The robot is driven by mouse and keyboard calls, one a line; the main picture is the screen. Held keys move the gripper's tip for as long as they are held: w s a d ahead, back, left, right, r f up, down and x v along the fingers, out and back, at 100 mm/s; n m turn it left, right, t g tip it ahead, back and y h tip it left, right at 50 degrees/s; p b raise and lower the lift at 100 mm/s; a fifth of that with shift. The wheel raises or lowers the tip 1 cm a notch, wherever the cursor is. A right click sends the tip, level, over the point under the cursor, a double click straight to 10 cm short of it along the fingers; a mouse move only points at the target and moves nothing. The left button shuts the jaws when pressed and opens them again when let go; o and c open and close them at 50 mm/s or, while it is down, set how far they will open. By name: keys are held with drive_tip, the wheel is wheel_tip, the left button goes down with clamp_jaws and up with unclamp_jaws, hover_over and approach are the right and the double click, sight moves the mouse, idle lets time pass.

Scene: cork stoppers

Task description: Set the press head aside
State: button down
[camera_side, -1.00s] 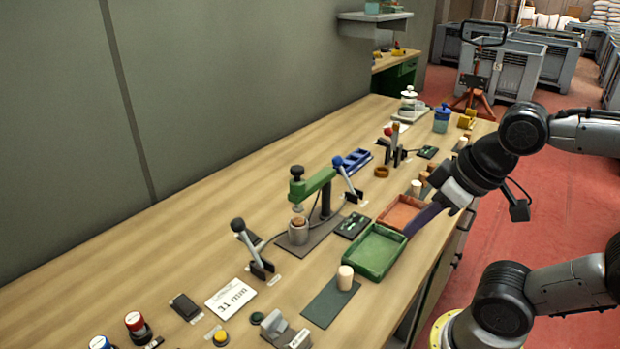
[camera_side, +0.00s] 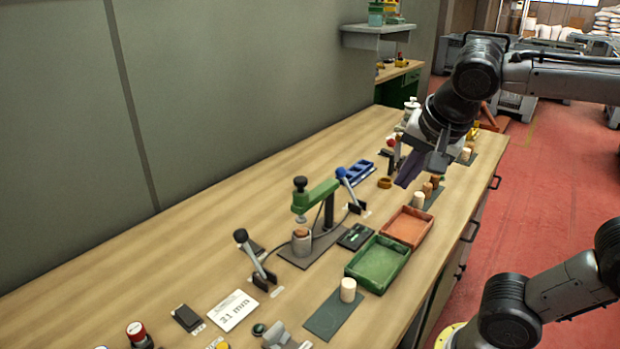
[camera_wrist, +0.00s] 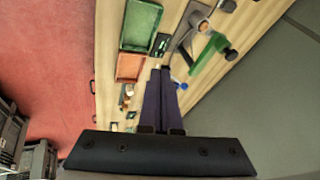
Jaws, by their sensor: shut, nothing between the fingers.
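The press head is a green arm (camera_side: 318,198) with a black knob on top, on a dark post that rises from a grey base plate (camera_side: 312,247). Its ram end hangs above a small grey cup (camera_side: 301,243) with a cork in it. In the wrist view the green head (camera_wrist: 208,48) shows at upper right. My gripper (camera_side: 404,183), with purple fingers, is raised above the bench, well to the right of the press and apart from it. The fingers (camera_wrist: 160,68) are closed together and empty.
A green tray (camera_side: 378,285) and an orange tray (camera_side: 408,243) lie right of the press. Levers with a blue knob (camera_side: 341,172) and a black knob (camera_side: 241,235) flank it. A cork (camera_side: 348,290) stands on a dark mat.

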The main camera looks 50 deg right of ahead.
drive_tip(key=w+a+r+m+h, duration=0.1)
drive_tip(key=w+a+m+h, duration=0.1)
drive_tip(key=w+a, duration=0.4)
drive_tip(key=w+m, duration=0.1)
drive_tip(key=w, duration=0.4)
drive_tip(key=shift+w+r, duration=0.4)
drive_tip(key=w+d+f, duration=0.5)
drive_tip(key=w+f, duration=0.2)
drive_tip(key=f, duration=0.2)
drive_tip(key=shift+w, duration=0.3)
